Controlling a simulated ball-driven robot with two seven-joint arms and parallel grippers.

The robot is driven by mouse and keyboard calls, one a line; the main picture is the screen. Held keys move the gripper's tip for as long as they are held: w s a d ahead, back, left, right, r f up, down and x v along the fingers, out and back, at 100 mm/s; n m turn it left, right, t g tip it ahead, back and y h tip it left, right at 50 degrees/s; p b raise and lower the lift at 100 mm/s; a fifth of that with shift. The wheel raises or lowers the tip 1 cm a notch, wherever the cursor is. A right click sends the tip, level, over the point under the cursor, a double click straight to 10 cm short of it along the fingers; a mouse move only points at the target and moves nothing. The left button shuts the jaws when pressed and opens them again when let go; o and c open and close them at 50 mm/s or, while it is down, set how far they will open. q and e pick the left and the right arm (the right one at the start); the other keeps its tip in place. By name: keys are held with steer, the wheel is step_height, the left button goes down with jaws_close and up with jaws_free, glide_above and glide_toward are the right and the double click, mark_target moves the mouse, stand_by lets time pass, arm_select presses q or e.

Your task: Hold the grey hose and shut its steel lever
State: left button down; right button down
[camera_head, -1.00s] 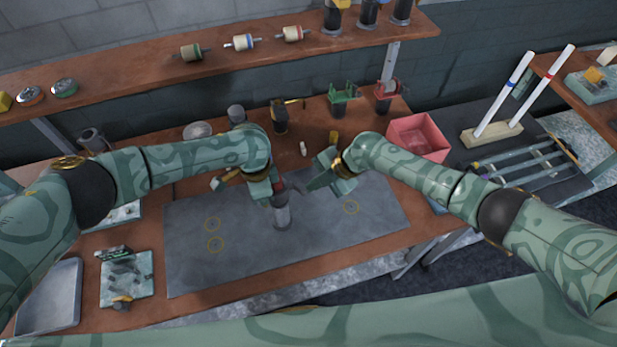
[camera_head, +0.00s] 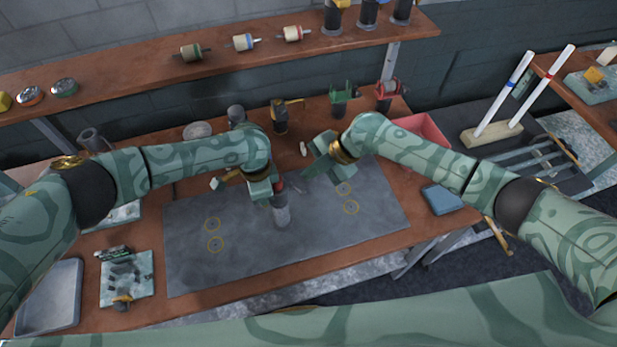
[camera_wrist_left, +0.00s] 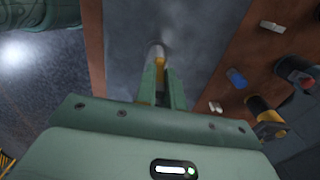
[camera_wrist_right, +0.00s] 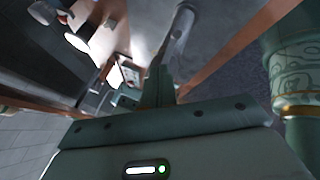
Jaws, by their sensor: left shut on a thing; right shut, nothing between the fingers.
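The grey hose (camera_head: 282,215) stands as a short grey cylinder on the dark mat, with a red part near its top. My left gripper (camera_head: 270,197) is shut on it from the left. In the left wrist view the hose (camera_wrist_left: 157,48) shows beyond the fingers, with a yellow part between them. My right gripper (camera_head: 307,175) is shut and empty, to the right of the hose top and apart from it. The hose end also shows in the right wrist view (camera_wrist_right: 180,28). A thin steel-coloured piece beside the red part may be the lever; its angle is unclear.
The dark mat (camera_head: 210,265) is mostly clear and carries several yellow rings. A black fitting with a yellow lever (camera_head: 281,118), a green fitting (camera_head: 340,97) and a red one (camera_head: 387,92) stand behind. A pink box (camera_head: 425,128) and a blue tray (camera_head: 441,199) are at the right.

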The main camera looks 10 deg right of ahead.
steer(key=shift+a+r, duration=0.1)
steer(key=shift+r, duration=0.5)
steer(key=r, duration=0.3)
steer(key=a+r, duration=0.1)
steer(key=r, duration=0.1)
steer(key=shift+s, duration=0.1)
stand_by(0.3)
arm_select(q)
steer(key=c, duration=1.4)
jaws_free()
arm_select(e)
steer(key=shift+d, duration=0.1)
